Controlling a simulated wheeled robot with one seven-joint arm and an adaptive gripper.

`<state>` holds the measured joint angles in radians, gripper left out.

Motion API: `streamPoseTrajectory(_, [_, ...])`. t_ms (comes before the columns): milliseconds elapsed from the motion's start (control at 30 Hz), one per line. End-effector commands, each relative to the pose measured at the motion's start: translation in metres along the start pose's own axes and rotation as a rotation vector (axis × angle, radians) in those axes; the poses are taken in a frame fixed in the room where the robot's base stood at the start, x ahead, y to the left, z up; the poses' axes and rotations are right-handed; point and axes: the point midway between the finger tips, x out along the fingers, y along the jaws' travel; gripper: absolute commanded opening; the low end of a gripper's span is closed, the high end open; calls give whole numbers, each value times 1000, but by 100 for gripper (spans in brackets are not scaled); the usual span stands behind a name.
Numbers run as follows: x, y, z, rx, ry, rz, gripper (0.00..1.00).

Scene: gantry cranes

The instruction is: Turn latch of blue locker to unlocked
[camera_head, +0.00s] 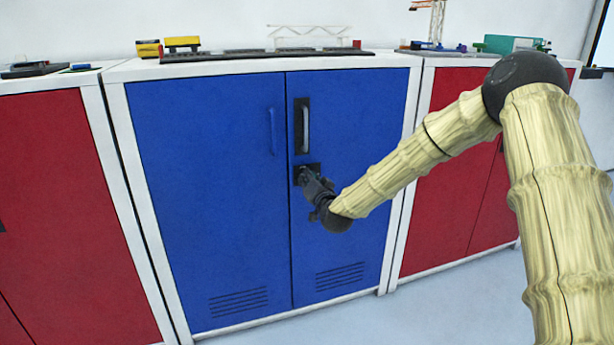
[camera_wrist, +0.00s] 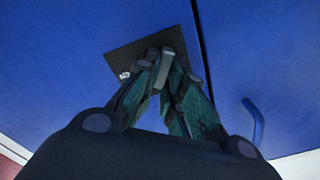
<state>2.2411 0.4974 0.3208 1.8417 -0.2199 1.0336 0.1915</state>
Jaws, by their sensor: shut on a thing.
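The blue locker (camera_head: 208,190) has two doors, both shut, in a white frame. Its latch sits on a small black plate (camera_head: 314,171) on the right door, below the dark handle plate with a grey handle (camera_head: 304,128). My gripper (camera_head: 306,177) is at this plate, with its fingers closed together on the latch. In the wrist view the black plate (camera_wrist: 124,56) lies behind the fingertips (camera_wrist: 163,60), and the grey latch piece (camera_wrist: 165,68) shows between them. The fingers hide most of the latch, so its exact angle is hard to tell.
Red lockers stand at the left (camera_head: 55,190) and right (camera_head: 455,180). A blue handle (camera_head: 272,131) is on the left door and also shows in the wrist view (camera_wrist: 254,122). Crane models (camera_head: 305,38) and yellow blocks stand on top. The floor in front is clear.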

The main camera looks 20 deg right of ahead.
Motion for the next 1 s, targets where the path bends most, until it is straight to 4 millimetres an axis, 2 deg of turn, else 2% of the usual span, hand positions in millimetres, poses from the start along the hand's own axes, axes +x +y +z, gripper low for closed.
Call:
streamPoseTrajectory(33, [1, 0, -5, 45, 7, 1, 0])
streamPoseTrajectory(600, [2, 8, -2, 581, 9, -1, 0])
streamPoseTrajectory(1000, [2, 9, -1, 850, 10, -3, 0])
